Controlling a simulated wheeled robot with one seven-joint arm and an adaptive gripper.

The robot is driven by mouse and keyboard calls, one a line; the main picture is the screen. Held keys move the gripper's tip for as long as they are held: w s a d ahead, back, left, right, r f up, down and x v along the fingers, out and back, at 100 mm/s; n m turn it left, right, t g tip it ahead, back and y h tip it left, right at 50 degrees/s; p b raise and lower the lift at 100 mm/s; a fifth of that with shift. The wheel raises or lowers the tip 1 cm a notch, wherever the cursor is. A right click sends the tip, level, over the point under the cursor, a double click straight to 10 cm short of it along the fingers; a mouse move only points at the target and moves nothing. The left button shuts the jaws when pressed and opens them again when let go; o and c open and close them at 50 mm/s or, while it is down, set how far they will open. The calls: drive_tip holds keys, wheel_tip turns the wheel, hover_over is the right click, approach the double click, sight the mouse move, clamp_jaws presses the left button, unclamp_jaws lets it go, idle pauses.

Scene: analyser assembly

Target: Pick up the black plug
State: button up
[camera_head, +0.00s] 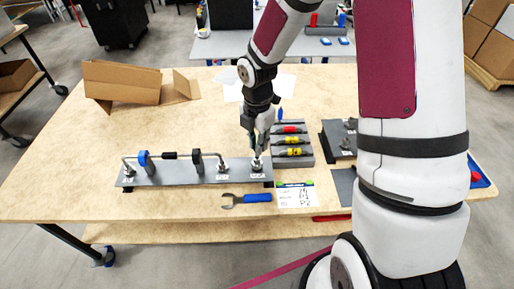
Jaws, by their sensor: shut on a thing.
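My gripper (258,150) points down over the right end of a grey mounting plate (190,176) on the wooden table. Its fingers are shut on a small dark piece at the top of the right-hand metal fitting (257,168); I take this piece to be the black plug. The fingers hide most of it, and I cannot tell whether it is seated in the fitting or lifted clear.
A wrench (247,199) and a label card (296,195) lie in front. A grey tool tray (305,158) is close on the right; a cardboard box (122,83) stands behind.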

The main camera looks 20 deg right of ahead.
drive_tip(key=s+d+r+p, duration=0.2)
drive_tip(key=s+d, duration=0.1)
drive_tip(key=s, duration=0.4)
drive_tip(key=s+d+r+p, duration=0.1)
drive_tip(key=s+d+r, duration=0.1)
drive_tip(key=s+d, duration=0.2)
drive_tip(key=shift+s+r+p, duration=0.35)
drive_tip(key=shift+s+p, duration=0.05)
drive_tip(key=shift+s, duration=1.3)
drive_tip(key=shift+w+d, duration=0.1)
